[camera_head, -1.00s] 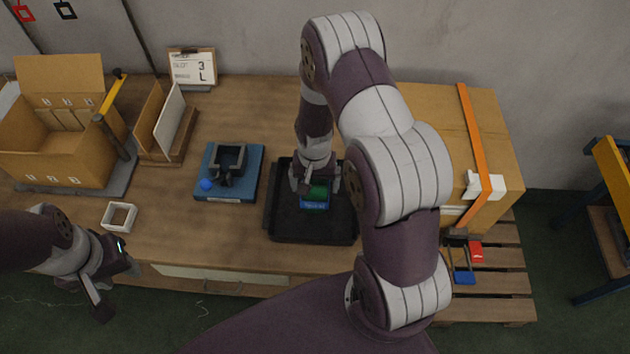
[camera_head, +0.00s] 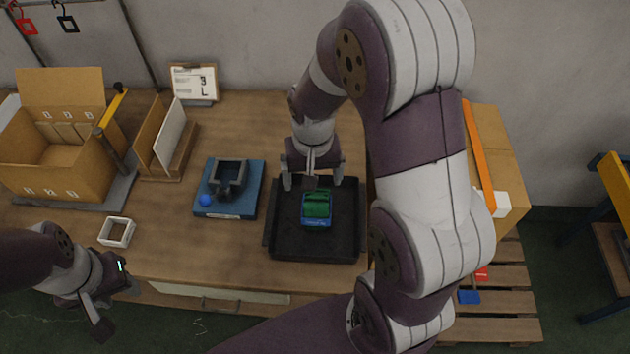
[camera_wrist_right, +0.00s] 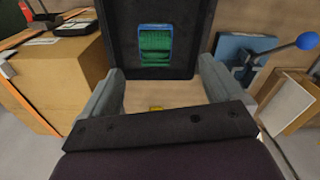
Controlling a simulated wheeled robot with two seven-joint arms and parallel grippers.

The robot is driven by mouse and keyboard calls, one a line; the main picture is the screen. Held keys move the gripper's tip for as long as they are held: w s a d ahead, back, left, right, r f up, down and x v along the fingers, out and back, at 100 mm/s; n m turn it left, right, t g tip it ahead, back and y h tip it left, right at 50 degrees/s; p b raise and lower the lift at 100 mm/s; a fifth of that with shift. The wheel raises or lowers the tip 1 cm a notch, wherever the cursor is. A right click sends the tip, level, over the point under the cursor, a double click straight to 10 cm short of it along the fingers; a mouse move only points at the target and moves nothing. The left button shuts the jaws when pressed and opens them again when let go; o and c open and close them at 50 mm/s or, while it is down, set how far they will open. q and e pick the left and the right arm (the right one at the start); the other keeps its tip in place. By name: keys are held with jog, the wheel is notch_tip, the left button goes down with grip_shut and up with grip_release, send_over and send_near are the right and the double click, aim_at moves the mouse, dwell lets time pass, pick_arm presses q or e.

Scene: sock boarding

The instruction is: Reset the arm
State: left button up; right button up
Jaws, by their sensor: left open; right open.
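My right gripper (camera_head: 312,180) is open and empty above the back edge of a black tray (camera_head: 285,245). A green item with a blue band or frame (camera_head: 317,210) lies in the tray, apart from the fingers. In the right wrist view the green item (camera_wrist_right: 156,45) shows in the tray beyond my open fingers (camera_wrist_right: 160,92). My left gripper (camera_head: 113,300) is open and empty at the front left, out past the table's front edge.
A blue base with a black fixture and blue ball knob (camera_head: 228,188) stands left of the tray. A large carton (camera_head: 495,150) stands at right.

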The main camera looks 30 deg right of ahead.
jog(key=s+a+r+n+t, duration=0.1)
jog(key=s+a+r+n, duration=0.1)
jog(key=s, duration=0.5)
jog(key=shift+a+n, duration=0.8)
jog(key=shift+n, duration=0.3)
jog(key=shift+s+r, duration=0.1)
jog(key=shift+s, duration=0.1)
